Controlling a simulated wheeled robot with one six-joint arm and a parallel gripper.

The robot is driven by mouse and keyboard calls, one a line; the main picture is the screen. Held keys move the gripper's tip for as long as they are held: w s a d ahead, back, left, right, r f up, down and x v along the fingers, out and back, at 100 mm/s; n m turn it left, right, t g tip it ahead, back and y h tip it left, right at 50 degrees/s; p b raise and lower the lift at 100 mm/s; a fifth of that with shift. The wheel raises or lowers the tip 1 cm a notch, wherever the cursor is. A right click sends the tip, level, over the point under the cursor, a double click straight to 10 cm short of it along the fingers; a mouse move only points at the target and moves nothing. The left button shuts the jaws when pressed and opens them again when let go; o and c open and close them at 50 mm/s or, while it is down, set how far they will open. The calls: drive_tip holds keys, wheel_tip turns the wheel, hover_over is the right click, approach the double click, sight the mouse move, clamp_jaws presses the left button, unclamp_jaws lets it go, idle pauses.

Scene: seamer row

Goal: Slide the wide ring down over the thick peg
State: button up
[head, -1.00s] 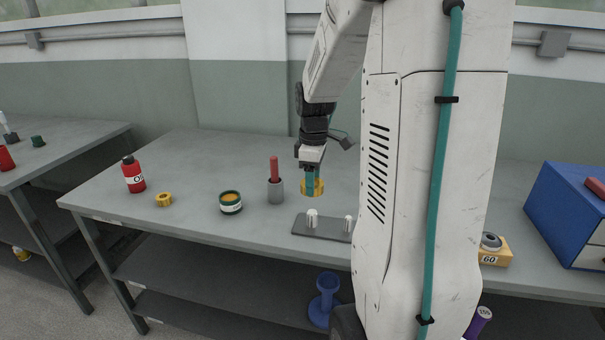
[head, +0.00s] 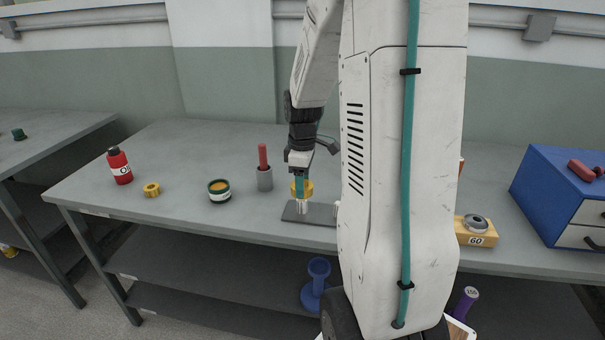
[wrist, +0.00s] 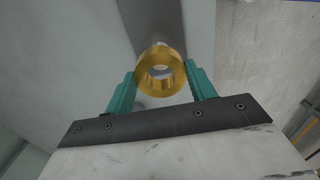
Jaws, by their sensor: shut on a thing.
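My gripper (head: 299,184) is shut on the wide ring (head: 308,188), a short brass-gold ring. In the wrist view, the teal fingers grip the ring (wrist: 160,90) from both sides, its hole facing the camera. The thick peg (head: 302,207) is white and stands upright on a dark grey base plate (head: 290,215). In the head view the ring is just above the thick peg's top; I cannot tell whether they touch. A white patch shows through and behind the ring in the wrist view. A second white peg (head: 336,209) is partly hidden by my arm.
At right are a yellow block (head: 473,238) and a blue cabinet (head: 545,200).

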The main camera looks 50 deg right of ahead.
drive_tip(key=shift+f, duration=0.4)
drive_tip(key=shift+f, duration=2.8)
idle(0.6)
drive_tip(key=o, duration=1.1)
wheel_tip(320, 180, up, 8)
drive_tip(key=shift+f, duration=0.1)
